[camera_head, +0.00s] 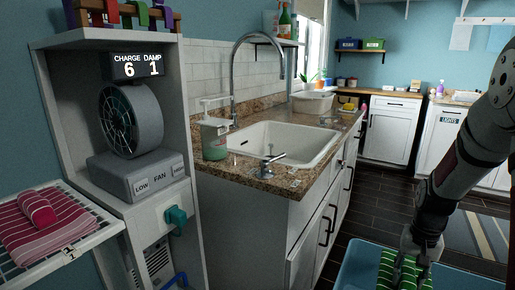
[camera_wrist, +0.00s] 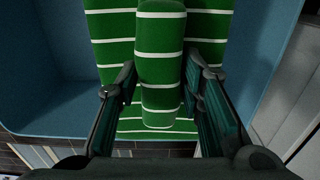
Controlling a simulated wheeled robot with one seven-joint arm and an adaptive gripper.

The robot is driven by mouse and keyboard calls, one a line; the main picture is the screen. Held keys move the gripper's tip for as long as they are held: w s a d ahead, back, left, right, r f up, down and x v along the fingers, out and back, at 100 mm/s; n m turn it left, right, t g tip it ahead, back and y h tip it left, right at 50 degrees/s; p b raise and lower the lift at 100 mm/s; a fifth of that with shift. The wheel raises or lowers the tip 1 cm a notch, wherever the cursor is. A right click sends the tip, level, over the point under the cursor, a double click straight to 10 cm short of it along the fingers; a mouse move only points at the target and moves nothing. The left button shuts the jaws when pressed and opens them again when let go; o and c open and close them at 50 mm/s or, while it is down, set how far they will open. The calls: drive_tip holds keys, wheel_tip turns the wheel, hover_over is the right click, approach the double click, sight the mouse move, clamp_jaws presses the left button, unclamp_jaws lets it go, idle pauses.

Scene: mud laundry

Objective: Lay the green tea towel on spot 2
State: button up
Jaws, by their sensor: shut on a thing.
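The green tea towel with white stripes (camera_head: 386,270) lies in a blue bin (camera_head: 352,268) at the bottom right of the head view. In the wrist view the towel (camera_wrist: 108,28) is flat with a raised roll along its middle. My gripper (camera_head: 411,272) reaches down into the bin; in the wrist view its fingers (camera_wrist: 160,75) are on both sides of the roll and shut on it. A drying rack (camera_head: 108,230) at the left holds a red-and-white striped towel (camera_head: 40,228) and bears a label 1. I see no label 2.
A fan unit (camera_head: 137,175) with a CHARGE 6, DAMP 1 display stands beside the rack. The counter with a sink (camera_head: 285,142), tall faucet and soap bottle (camera_head: 214,138) is in the middle. Dark floor (camera_head: 385,195) lies between counter and bin.

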drive_tip(key=s+a+n+b, duration=0.2)
drive_tip(key=a+n+b, duration=0.55)
drive_tip(key=a, duration=1.45)
wheel_tip(320, 180, up, 16)
drive_tip(key=s+p, duration=0.2)
drive_tip(key=p, duration=2.4)
drive_tip(key=shift+s+r+m, duration=0.2)
drive_tip(key=shift+s+m, duration=0.05)
drive_tip(key=shift+m, duration=0.1)
drive_tip(key=shift+p, duration=0.35)
